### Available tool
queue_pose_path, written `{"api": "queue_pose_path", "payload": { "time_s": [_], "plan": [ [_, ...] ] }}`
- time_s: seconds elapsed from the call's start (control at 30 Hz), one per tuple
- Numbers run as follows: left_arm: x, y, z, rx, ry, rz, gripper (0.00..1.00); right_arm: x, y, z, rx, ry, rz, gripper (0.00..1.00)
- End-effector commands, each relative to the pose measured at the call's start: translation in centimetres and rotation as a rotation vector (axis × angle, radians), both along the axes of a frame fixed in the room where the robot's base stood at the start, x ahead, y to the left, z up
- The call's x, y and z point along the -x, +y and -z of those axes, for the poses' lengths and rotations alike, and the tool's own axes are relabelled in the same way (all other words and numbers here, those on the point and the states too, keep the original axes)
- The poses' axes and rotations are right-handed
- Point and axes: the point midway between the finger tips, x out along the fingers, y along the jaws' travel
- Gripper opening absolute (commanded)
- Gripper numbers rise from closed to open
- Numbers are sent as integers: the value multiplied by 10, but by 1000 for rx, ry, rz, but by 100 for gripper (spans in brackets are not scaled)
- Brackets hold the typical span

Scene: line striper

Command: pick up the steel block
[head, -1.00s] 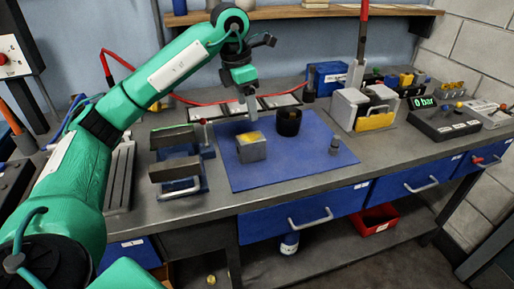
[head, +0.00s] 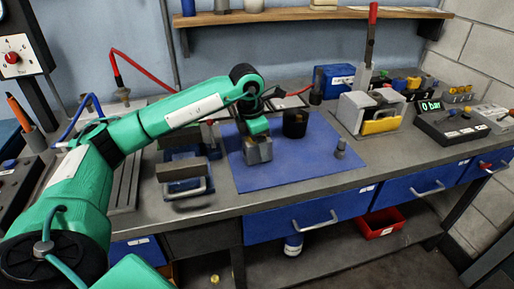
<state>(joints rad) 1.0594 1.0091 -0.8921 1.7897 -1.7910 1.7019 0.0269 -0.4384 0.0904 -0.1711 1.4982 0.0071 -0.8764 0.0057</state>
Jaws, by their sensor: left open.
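The steel block (head: 258,153) is a grey cube on the blue mat (head: 310,165) on the workbench. My left gripper (head: 257,138) points down right over the block, and its lower end overlaps the block's top in the head view. The block's yellow top patch is now hidden by the gripper. The left gripper is open; I cannot tell whether its fingers touch the block. My right gripper is not in view.
A black cylinder (head: 294,124) stands just right of the gripper, and a small grey weight (head: 340,148) is farther right on the mat. A vise (head: 184,175) stands to the left. The mat's right front area is clear.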

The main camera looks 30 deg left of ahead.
Motion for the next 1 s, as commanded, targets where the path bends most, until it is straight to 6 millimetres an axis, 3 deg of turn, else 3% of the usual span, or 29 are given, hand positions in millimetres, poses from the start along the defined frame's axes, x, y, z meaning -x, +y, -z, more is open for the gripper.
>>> {"api": "queue_pose_path", "payload": {
  "time_s": [0.3,0.63,1.0],
  "plan": [
    [-1,-1,6,1,-1,0,71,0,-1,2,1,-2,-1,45],
    [-1,-1,6,1,-1,0,6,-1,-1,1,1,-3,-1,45],
    [-2,-1,1,2,-4,0,4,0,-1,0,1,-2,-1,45]
  ]
}}
